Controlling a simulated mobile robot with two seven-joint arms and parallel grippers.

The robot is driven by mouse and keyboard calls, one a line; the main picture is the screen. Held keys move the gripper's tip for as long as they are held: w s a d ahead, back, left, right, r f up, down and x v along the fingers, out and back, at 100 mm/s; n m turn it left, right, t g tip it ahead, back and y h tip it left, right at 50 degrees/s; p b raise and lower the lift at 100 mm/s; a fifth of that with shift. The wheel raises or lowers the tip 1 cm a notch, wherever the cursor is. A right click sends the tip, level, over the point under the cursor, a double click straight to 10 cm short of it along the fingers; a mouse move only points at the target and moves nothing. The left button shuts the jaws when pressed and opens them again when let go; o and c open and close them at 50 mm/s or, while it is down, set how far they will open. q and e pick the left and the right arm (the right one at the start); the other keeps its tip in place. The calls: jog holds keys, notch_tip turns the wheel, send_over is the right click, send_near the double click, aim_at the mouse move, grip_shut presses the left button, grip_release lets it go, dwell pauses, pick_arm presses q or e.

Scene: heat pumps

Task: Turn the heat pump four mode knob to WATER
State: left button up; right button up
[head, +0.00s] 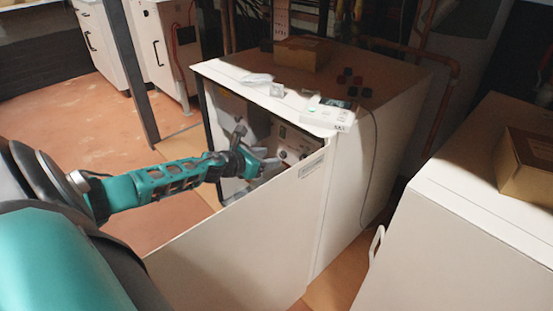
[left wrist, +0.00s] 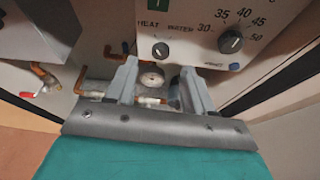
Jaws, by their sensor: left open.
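The heat pump's white control panel (head: 292,147) is inside the open cabinet in the head view. In the left wrist view, the mode knob (left wrist: 160,50) is a small dark knob under the words HEAT and WATER; I cannot tell which way it points. My left gripper (head: 262,161) reaches into the cabinet in front of the panel. In the left wrist view, the left gripper (left wrist: 160,70) is open and empty, its two fingers apart, with the knob showing just beyond and between the tips. My right gripper is not in view.
A larger temperature dial (left wrist: 230,42) sits right of the mode knob. Pipes and a round gauge (left wrist: 152,80) lie below the panel. Another white cabinet (head: 465,235) is at right.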

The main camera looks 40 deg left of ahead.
aim_at(281, 156)
pick_arm(q)
jog(key=shift+b+x, duration=0.6)
jog(key=shift+x, duration=1.65)
jog(key=shift+c, duration=0.5)
grip_shut()
